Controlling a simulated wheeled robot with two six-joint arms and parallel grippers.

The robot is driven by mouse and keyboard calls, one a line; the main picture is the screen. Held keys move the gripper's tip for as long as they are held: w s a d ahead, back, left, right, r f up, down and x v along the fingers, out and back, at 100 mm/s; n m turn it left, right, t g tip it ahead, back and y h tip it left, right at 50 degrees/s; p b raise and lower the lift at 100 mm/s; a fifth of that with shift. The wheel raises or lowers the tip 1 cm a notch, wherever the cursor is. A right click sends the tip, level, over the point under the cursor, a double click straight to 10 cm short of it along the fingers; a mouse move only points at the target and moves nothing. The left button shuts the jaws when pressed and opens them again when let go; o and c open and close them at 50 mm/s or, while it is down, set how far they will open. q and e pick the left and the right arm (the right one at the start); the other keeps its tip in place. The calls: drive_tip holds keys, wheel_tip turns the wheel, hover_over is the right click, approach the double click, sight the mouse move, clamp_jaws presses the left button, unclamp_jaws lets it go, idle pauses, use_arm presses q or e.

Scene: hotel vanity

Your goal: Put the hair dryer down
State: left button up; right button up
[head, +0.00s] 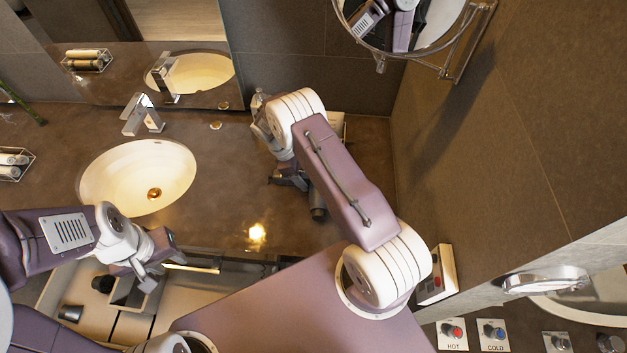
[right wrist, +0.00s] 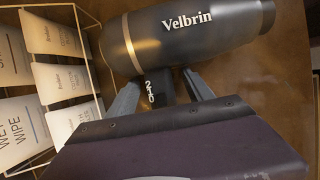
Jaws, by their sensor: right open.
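The black hair dryer (right wrist: 190,32), marked "Velbrin", lies on the brown counter in the right wrist view. In the head view its dark end (head: 318,212) shows beside my right arm, which hides most of the rest. My right gripper (right wrist: 162,88) is open, with its fingers apart on either side of the dryer's handle (right wrist: 158,90). The same gripper (head: 288,178) is mostly covered by its own arm in the head view. My left gripper (head: 163,265) is over the open drawer (head: 130,328) at the lower left, its fingers apart and nothing visible between them.
A wire basket of white tubes (right wrist: 60,75) stands close left of the dryer in the right wrist view. The sink (head: 135,178) and tap (head: 142,115) are to the left. The wall (head: 480,120) bounds the right side. Bare counter (head: 235,205) lies between sink and dryer.

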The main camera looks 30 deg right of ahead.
drive_tip(key=shift+s+d+f, duration=0.1)
drive_tip(key=shift+d+f, duration=0.2)
drive_tip(key=shift+f, duration=0.3)
clamp_jaws()
drive_tip(key=shift+r, duration=0.1)
idle(0.8)
